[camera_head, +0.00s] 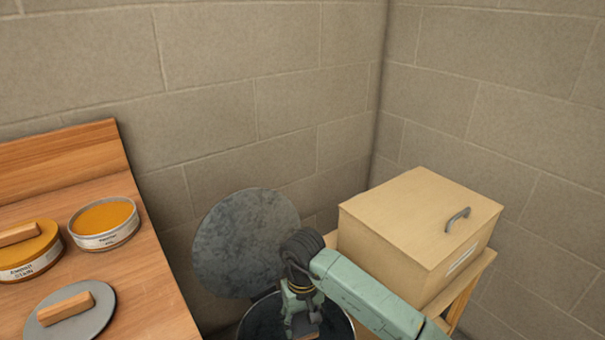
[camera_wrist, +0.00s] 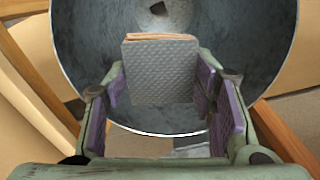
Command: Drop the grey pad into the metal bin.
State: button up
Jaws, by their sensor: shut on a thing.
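The grey pad (camera_wrist: 158,75) has a quilted grey face and a tan edge along its top in the wrist view. My gripper (camera_wrist: 162,92) is shut on it, with a purple-padded finger on each side. The round metal bin (camera_wrist: 82,45) is open behind and below the pad, and its dark inside shows around it. In the head view my gripper (camera_head: 301,318) is over the bin's opening (camera_head: 262,318) at the bottom edge. The bin's round grey lid (camera_head: 240,245) stands raised behind it. The arm hides part of the bin.
A wooden bench (camera_head: 135,290) on the left holds two tins of orange-yellow stuff (camera_head: 104,222) (camera_head: 30,255) and a grey disc with a wooden handle (camera_head: 95,322). A tan box (camera_head: 395,235) with a handle stands on a wooden stand to the right. Block walls (camera_head: 250,80) close the corner behind.

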jog(key=o, duration=1.3)
notch_tip(320, 180, up, 12)
